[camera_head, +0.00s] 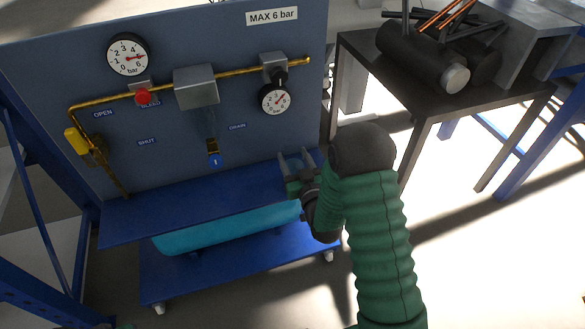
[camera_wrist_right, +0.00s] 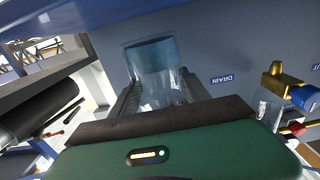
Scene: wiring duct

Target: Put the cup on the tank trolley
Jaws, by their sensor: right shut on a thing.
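My right gripper (camera_head: 294,160) is at the right end of a blue shelf, in front of the panel. In the right wrist view its two fingers (camera_wrist_right: 157,92) are shut on a clear cup with a bluish end (camera_wrist_right: 152,66). The cup is hard to make out between the fingers in the head view. The tank trolley (camera_head: 225,272) is blue, on castors, and carries a teal tank (camera_head: 225,230) lying on its side. The blue shelf (camera_head: 190,206) lies above the tank. My arm hides part of the trolley's right end. My left gripper is not in view.
The blue panel (camera_head: 230,60) carries gauges, brass pipe, a yellow-handled valve (camera_head: 75,140) and a clear bowl (camera_head: 211,125) with a blue-tagged drain fitting (camera_head: 214,160). A dark table (camera_head: 440,100) with cylinders and rods stands at right. The blue shelf's top looks clear.

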